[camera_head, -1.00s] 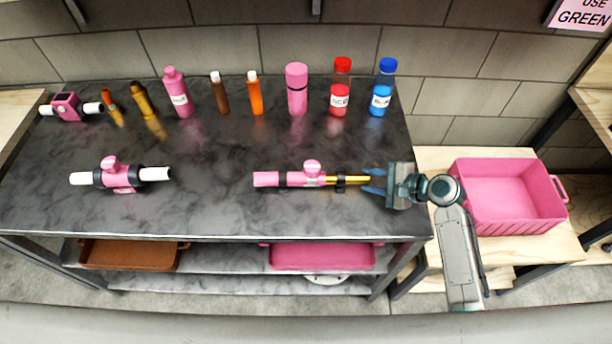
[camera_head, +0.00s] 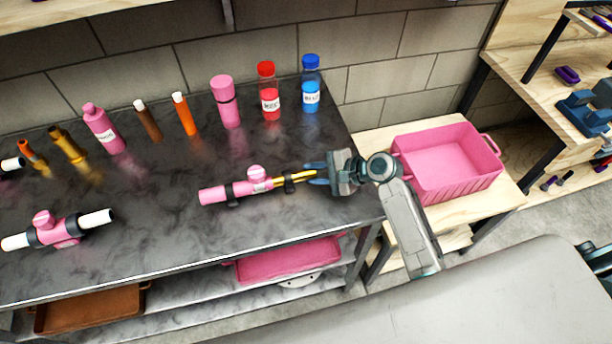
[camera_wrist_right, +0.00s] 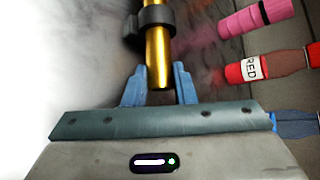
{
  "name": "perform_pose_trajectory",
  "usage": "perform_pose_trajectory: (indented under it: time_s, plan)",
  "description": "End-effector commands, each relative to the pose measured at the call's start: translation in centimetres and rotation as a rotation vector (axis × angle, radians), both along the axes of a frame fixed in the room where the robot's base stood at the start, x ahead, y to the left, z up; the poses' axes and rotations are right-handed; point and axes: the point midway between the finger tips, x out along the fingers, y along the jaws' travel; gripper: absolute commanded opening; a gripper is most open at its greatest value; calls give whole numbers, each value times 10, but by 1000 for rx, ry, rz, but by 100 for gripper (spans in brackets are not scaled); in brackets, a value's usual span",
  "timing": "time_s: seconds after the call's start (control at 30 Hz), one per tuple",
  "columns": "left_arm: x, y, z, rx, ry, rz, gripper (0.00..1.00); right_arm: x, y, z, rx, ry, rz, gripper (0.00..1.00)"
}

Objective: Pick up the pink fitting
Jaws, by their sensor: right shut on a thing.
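A pink fitting (camera_head: 262,184) with a round knob lies near the right front of the dark table. A pink sleeve (camera_head: 213,195) joins its left side, and a gold pipe (camera_head: 302,177) sticks out on its right. My right gripper (camera_head: 316,174) is shut on the gold pipe's free end, with its blue fingers on both sides. The gold pipe (camera_wrist_right: 158,55) also shows between the fingers in the right wrist view. Black clips hold the assembly. Another pink fitting (camera_head: 62,232) with white pipe ends lies at the left.
Several bottles and tubes line the table's back, including a red bottle (camera_head: 269,100) and a blue bottle (camera_head: 311,95). A pink bin (camera_head: 455,187) stands on a wooden stand at right. Trays lie on the shelf below. Bare table (camera_head: 150,200) lies between the two assemblies.

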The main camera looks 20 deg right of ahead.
Motion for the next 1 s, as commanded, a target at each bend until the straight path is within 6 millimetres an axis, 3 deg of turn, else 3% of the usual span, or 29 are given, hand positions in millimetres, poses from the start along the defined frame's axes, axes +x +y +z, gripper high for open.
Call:
perform_pose_trajectory:
  time_s: [0.17, 0.7, 1.0]
  plan:
    - [0, 0, -8, 0, 0, 0, 36, 1, 0, 24, 0, -6, 0, 0]
    - [0, 0, -32, 0, 3, 0, 36, -125, 37, 34, 4, 1, 1, 0]
    - [3, 0, -35, 0, -1, 0, 36, -152, 45, 39, 2, -1, 0, 0]
